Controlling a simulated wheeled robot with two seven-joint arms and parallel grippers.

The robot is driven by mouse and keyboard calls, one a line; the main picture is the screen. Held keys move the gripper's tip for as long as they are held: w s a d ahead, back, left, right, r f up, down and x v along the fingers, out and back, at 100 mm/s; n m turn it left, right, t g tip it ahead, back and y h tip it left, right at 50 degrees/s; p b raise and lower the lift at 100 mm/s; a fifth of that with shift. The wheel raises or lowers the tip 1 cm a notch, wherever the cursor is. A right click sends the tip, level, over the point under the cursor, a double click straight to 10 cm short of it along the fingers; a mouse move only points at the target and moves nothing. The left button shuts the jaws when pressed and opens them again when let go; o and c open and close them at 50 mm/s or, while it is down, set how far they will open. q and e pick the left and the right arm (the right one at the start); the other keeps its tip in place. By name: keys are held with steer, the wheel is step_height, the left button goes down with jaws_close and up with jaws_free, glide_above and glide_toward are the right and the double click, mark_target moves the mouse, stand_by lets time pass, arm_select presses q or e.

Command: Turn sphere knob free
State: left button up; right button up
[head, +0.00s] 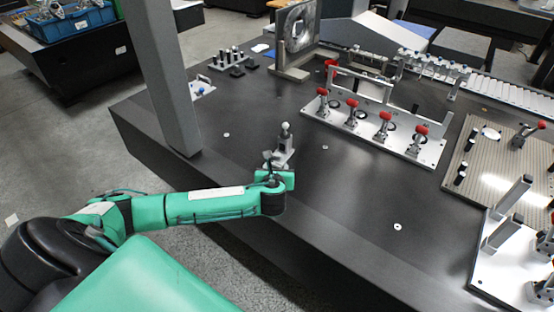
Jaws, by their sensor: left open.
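A small grey sphere (286,126) tops a pale stand (284,145) on the dark table near its front left part; this looks like the sphere knob. My left gripper (270,157) is at the end of the green arm, just in front of and slightly left of the stand. It is open. The picture is too small to tell whether the fingers touch the stand. Part of the stand's base is hidden behind the gripper. My right gripper is not in view.
A grey gantry column (163,75) rises left of the gripper. A white plate (425,156) with several red-tipped clamps stands at right. A panel with a round workpiece (298,28) is at the back. The dark tabletop (340,195) right of the stand is mostly clear.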

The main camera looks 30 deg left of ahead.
mark_target(280, 156)
arm_select(q)
steer(key=x, duration=0.7)
steer(key=shift+w+a+f, duration=0.1)
steer(key=shift+w+a, duration=0.1)
steer(key=shift+w, duration=0.1)
steer(key=shift+w+a+f, duration=0.1)
steer(key=shift+w, duration=0.1)
jaws_close()
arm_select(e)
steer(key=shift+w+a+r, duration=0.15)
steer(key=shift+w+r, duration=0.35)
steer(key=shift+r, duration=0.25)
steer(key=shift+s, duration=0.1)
